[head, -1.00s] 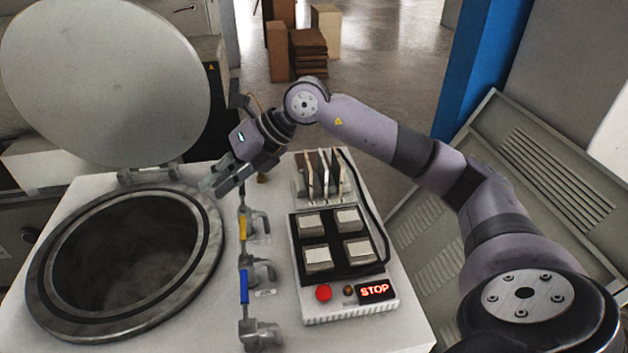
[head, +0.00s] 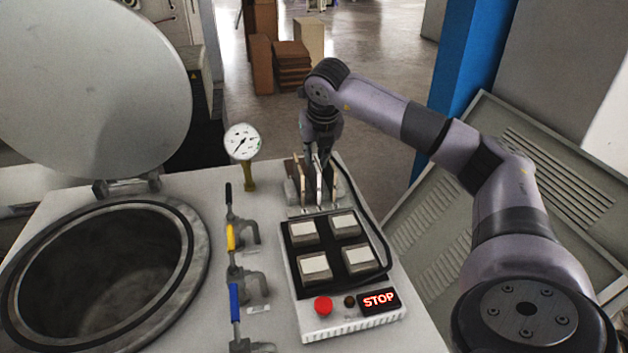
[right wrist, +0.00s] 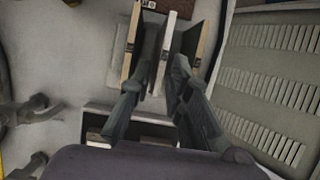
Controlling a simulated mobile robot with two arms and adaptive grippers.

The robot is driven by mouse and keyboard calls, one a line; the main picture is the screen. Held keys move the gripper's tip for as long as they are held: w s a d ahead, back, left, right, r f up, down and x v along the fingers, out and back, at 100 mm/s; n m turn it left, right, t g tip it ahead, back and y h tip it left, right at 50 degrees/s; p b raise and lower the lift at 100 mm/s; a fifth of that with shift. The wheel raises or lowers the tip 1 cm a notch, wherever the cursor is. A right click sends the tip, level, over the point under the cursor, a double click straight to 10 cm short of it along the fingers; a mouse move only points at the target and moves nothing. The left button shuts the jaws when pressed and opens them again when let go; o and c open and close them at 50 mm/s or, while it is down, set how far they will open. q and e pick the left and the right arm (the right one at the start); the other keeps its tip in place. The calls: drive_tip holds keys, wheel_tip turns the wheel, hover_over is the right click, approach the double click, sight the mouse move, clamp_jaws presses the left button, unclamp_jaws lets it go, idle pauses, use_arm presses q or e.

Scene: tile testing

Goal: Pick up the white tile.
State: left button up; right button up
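The white tile (head: 319,182) stands upright on edge in a rack at the back of the control panel, between brown-edged tiles. In the right wrist view its pale edge (right wrist: 167,38) runs between my fingers. My right gripper (head: 317,155) points down over the rack. In the right wrist view the right gripper (right wrist: 158,75) is open, one finger on each side of the white tile. The right finger is close to the tile; whether it touches is unclear. A gap shows on the left finger's side. My left gripper is not in view.
Brown-edged tiles (right wrist: 131,42) and (right wrist: 196,45) stand close on both sides of the white tile. A pressure gauge (head: 242,142) and valves with coloured handles stand left of the panel. A black cable (head: 372,225) runs along the panel's right. A round open vessel (head: 190,270) is at left.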

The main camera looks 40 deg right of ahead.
sight(315, 164)
drive_tip(key=x, duration=0.6)
drive_tip(key=shift+d+f+b, duration=0.2)
drive_tip(key=shift+f+b, duration=0.1)
drive_tip(key=shift+w+f, duration=0.1)
drive_tip(key=shift+w, duration=0.05)
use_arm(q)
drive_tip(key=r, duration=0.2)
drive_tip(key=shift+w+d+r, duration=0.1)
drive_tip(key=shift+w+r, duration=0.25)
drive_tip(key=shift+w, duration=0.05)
use_arm(e)
drive_tip(key=shift+c, duration=0.2)
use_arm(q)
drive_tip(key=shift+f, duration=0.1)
use_arm(e)
clamp_jaws()
